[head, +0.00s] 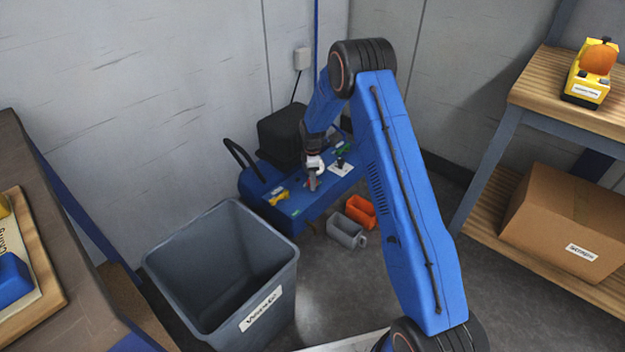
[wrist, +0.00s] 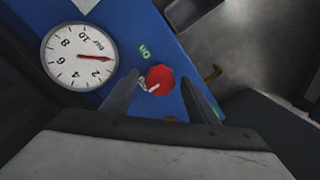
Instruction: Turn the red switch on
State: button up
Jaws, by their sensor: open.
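The red switch (wrist: 159,80) is a round red knob with a small white mark on the blue panel. A green "On" label (wrist: 144,51) is above it in the wrist view. My gripper (wrist: 160,83) is open, with one finger to each side of the knob; I cannot tell whether they touch it. In the head view my gripper (head: 313,172) is low over the blue machine (head: 262,208), and only a bit of red shows beside it.
A large grey bin (head: 215,270) stands in front of the machine. An orange container (head: 360,210) and a grey one (head: 345,232) are on the floor to its right. Shelves at right hold a cardboard box (head: 568,222) and a yellow object (head: 588,80). A wall stands behind.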

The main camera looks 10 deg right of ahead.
jog(key=shift+f, duration=0.1)
jog(key=c, duration=1)
jog(key=shift+c, duration=0.2)
jog(key=shift+m, duration=0.4)
jog(key=m, duration=1.3)
jog(key=shift+m, duration=2)
